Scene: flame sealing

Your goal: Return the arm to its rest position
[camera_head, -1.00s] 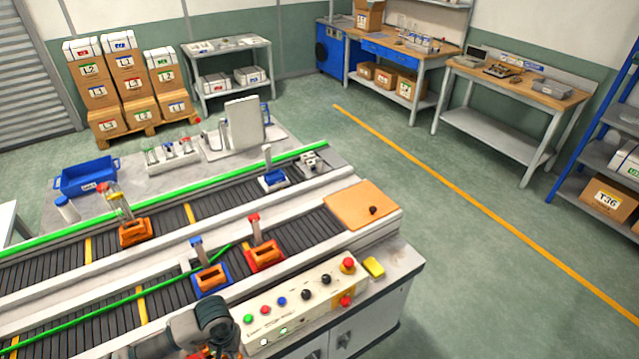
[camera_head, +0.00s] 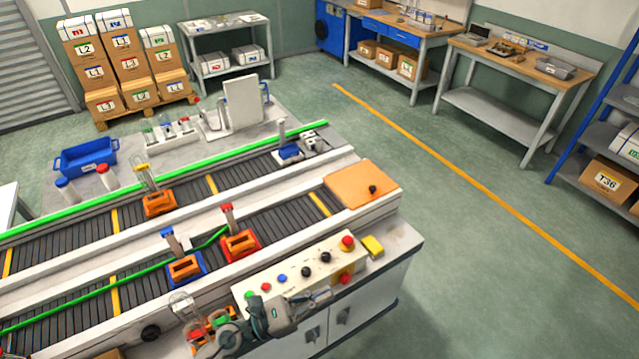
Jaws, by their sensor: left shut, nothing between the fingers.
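My left gripper (camera_head: 268,318), dark grey and green, is low in the view in front of the control panel (camera_head: 305,270). It is shut and holds nothing. It partly covers the panel's lower left corner and the cabinet front. Just left of it stands a clear glass piece (camera_head: 182,303) near orange and green parts; my gripper overlaps this area and contact cannot be told. My right gripper is not in view.
The near belt carries a blue holder (camera_head: 186,266) and a red holder (camera_head: 241,245). The far belt carries an orange holder (camera_head: 159,204) and another blue holder (camera_head: 289,152). A blue bin (camera_head: 87,156) stands behind. The floor at right is clear.

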